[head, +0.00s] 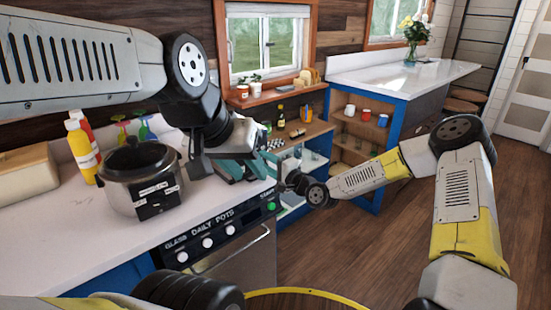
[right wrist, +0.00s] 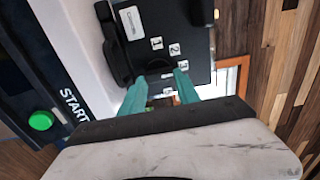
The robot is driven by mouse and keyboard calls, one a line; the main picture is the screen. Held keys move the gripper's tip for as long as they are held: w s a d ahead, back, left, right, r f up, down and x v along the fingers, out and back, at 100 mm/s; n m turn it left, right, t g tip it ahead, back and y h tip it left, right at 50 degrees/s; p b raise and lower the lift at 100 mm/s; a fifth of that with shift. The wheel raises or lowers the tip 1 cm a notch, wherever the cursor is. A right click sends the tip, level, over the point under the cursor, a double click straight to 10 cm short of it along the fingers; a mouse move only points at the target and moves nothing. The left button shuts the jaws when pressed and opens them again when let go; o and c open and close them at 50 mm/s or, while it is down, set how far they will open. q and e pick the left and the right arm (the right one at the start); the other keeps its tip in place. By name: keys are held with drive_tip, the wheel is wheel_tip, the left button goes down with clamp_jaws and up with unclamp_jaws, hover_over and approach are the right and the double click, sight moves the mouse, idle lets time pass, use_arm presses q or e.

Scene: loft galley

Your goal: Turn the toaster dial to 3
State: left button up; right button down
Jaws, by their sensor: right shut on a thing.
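The toaster's black panel (right wrist: 190,30) fills the upper middle of the right wrist view. It has white number labels, with 1, 2 and 3 readable, and a dark lever-like part (right wrist: 118,50) on its left. My right gripper (right wrist: 159,80) has its teal fingers at the panel, shut on the dark dial between their tips. The dial is mostly hidden, so I cannot read its setting.
A pot-like cooker (head: 140,165) with a dark labelled panel stands on the white counter (head: 75,235), left of my left gripper. A green START button (right wrist: 41,120) lies below the counter edge.

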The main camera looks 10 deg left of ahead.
idle(0.3)
drive_tip(key=c, duration=0.9)
unclamp_jaws()
drive_tip(key=shift+s+d, duration=0.1)
drive_tip(key=v, duration=0.7)
drive_tip(key=shift+s+d, duration=0.2)
drive_tip(key=shift+d, duration=0.05)
